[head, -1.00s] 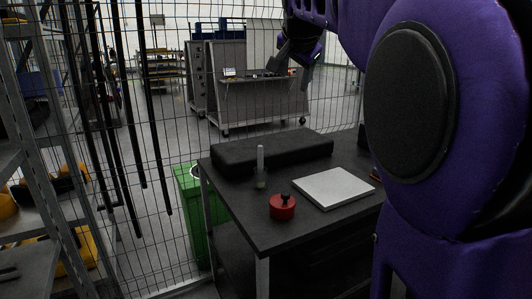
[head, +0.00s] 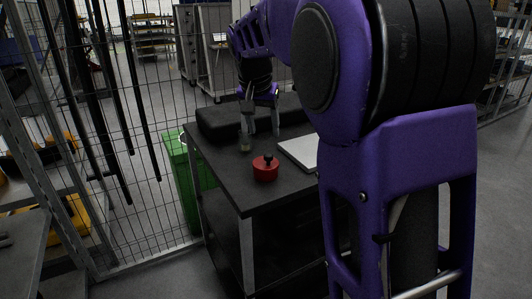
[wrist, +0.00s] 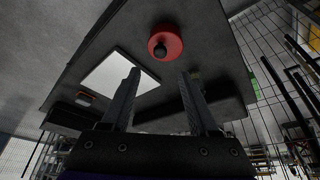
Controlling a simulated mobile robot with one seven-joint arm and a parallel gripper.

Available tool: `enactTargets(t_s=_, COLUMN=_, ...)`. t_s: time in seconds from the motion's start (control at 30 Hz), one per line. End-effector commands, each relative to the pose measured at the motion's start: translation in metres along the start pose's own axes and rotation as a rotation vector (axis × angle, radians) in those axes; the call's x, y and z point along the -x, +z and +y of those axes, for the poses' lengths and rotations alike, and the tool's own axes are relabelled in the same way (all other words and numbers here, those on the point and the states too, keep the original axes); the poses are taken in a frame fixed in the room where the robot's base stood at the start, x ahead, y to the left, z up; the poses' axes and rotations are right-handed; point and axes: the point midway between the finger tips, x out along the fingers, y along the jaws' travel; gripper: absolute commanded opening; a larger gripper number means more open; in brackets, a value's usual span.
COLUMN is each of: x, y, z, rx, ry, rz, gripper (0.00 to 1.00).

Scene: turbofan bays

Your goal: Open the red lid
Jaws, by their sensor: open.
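The red lid (head: 265,169) is a small round piece with a black knob on top, on the dark table (head: 250,200) near its front left part. It also shows in the wrist view (wrist: 172,47) at the top, beyond my fingertips. My gripper (head: 262,128) is above the back of the table, behind the lid and apart from it, with its fingers pointing down. The two fingers are spread with nothing between them in the wrist view (wrist: 158,72). I cannot tell what lies under the lid.
A white flat slab (head: 299,152) lies right of the lid, partly hidden by my arm. A small greenish bottle (head: 245,143) stands behind the lid, close to my gripper. A long black block (head: 215,121) lies at the back. A green bin (head: 184,175) stands left of the table.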

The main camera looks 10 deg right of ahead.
Motion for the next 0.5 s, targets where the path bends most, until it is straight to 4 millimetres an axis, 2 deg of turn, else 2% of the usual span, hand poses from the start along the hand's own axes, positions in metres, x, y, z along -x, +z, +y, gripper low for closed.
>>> enactTargets(t_s=0.03, x=-0.014, y=0.002, z=0.001, rx=0.0, ry=0.003, rz=-0.003, gripper=0.61)
enactTargets(t_s=0.2, x=-0.051, y=0.001, z=0.0, rx=-0.001, ry=0.001, rz=-0.003, gripper=0.61)
enactTargets(t_s=0.4, x=-0.083, y=0.001, z=0.0, rx=0.0, ry=0.0, rz=-0.002, gripper=0.61)
enactTargets(t_s=0.5, x=-0.092, y=0.0, z=0.0, rx=0.0, ry=0.0, rz=-0.001, gripper=0.61)
